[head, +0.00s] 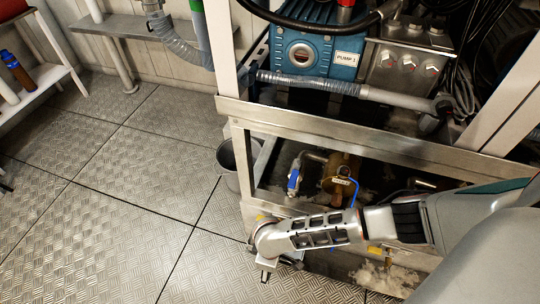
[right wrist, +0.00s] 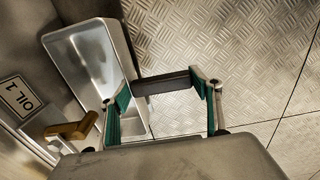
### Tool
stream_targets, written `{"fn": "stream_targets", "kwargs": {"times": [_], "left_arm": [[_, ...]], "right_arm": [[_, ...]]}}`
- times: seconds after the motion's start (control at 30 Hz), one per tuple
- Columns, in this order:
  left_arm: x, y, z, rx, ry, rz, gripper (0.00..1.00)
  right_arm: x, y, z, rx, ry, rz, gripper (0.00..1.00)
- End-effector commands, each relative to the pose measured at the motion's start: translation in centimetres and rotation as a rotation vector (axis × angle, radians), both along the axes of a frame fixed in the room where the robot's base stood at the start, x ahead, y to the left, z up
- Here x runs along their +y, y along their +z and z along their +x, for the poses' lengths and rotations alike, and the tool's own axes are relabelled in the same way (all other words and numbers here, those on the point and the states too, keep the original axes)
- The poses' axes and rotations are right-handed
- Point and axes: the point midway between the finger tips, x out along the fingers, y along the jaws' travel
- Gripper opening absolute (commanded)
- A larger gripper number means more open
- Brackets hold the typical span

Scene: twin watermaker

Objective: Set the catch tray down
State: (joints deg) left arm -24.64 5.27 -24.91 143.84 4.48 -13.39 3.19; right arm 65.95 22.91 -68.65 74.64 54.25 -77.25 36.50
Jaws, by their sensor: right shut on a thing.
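The catch tray (right wrist: 85,62) is a shallow, bright metal trough in the right wrist view, at the upper left beside the oil panel. My right gripper (right wrist: 163,88) has its teal-padded fingers spread on either side of a dark grey bar by the tray's right edge. It is shut on this bar, which looks like the tray's handle. In the head view my right gripper (head: 268,272) is low at the frame's front left corner, and the tray there is mostly hidden. I cannot tell whether the tray touches the floor. My left gripper is not in view.
A brass valve (right wrist: 70,130) and the OIL 1 label (right wrist: 20,96) are close on the left in the wrist view. A grey bucket (head: 232,165) stands by the metal frame (head: 340,135). The patterned floor (head: 130,220) to the left is clear.

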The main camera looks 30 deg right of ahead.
Motion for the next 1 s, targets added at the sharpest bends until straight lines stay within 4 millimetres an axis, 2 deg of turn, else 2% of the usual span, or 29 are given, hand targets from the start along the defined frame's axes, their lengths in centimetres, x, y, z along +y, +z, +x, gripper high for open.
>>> {"fn": "stream_targets", "kwargs": {"times": [1.0], "left_arm": [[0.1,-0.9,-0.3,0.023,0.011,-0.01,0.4]], "right_arm": [[0.1,-1.8,0.1,-0.001,0.0,0.001,0.22]]}}
